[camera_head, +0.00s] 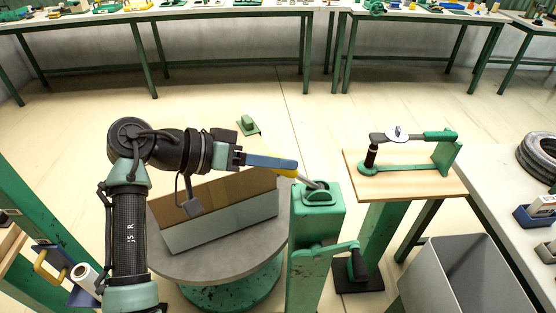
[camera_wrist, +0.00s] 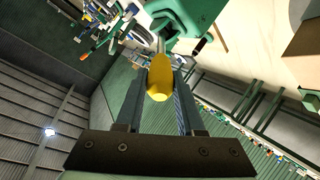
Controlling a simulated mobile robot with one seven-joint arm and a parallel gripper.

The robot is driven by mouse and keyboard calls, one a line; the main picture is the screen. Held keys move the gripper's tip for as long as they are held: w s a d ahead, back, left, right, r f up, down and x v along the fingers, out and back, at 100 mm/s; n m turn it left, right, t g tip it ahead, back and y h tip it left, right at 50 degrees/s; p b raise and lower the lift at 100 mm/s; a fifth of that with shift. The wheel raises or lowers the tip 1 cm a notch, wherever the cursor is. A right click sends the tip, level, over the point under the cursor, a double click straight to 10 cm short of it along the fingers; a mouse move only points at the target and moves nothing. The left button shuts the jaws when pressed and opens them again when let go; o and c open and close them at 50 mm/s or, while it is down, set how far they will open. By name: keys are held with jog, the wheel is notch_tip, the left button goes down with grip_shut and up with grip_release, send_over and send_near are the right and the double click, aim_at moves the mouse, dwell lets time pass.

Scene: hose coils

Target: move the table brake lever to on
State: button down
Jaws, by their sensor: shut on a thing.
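The brake lever has a yellow grip (camera_head: 286,172) and a thin metal rod that runs down to the right into a slotted green housing (camera_head: 318,197) on top of a green post (camera_head: 305,260). The lever leans left, towards my arm. My gripper (camera_head: 291,165) is shut on the yellow grip from the left. In the wrist view the yellow grip (camera_wrist: 159,80) sits between the two fingers, with the green housing (camera_wrist: 190,18) beyond it. No on or off marking is readable. The round grey table (camera_head: 265,260) stands left of the post.
An open box (camera_head: 225,220) with a brown inside stands on the round table, below my arm. A crank (camera_head: 345,247) sticks out from the post. A wooden stand (camera_head: 400,185) with a green-handled device is to the right. A grey bin (camera_head: 465,270) is at the lower right.

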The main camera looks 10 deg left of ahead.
jog(key=shift+a+f, duration=0.1)
jog(key=shift+f, duration=0.15)
dwell(0.4)
jog(key=c, duration=0.5)
grip_release()
jog(key=shift+c, duration=0.2)
jog(key=shift+a, duration=0.15)
jog(key=b+v, duration=0.2)
jog(key=v, duration=1.1)
jog(key=shift+f, duration=0.3)
jog(key=shift+s, duration=0.15)
